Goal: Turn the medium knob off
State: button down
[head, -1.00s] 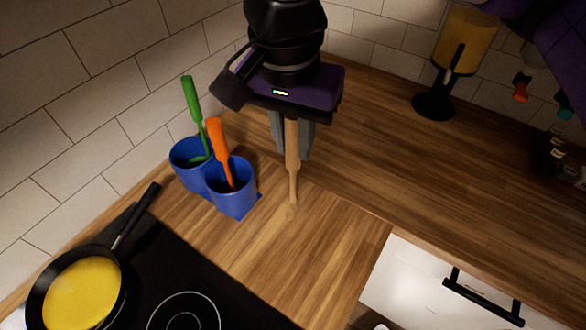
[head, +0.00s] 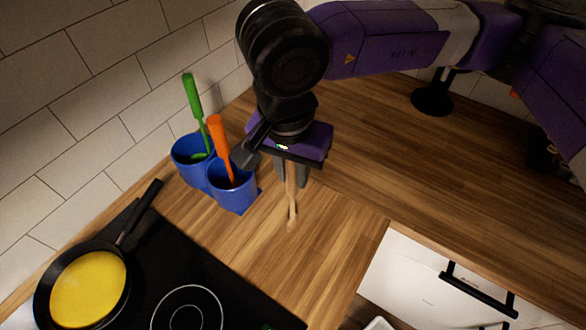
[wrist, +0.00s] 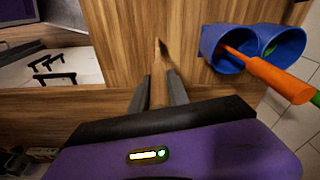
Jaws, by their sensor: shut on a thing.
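No knob can be made out in either view. The black stove top (head: 215,300) is cut off by the lower edge of the head view. My gripper (head: 291,178) is shut on a wooden stick-like utensil (head: 292,208), which points down over the wooden counter right of the blue holder. In the wrist view the utensil (wrist: 157,80) runs out between the two fingers of my gripper (wrist: 160,92). I cannot tell whether its tip touches the counter.
A blue two-cup holder (head: 232,193) with green and orange utensils stands against the tiled wall. A black pan (head: 128,285) with yellow contents sits on the stove top. A white drawer front (head: 410,290) with a black handle is at lower right. The right counter is largely clear.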

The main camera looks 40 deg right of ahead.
jog(key=shift+f, duration=0.15)
jog(key=c, duration=1.3)
grip_release()
jog(key=shift+o, duration=0.2)
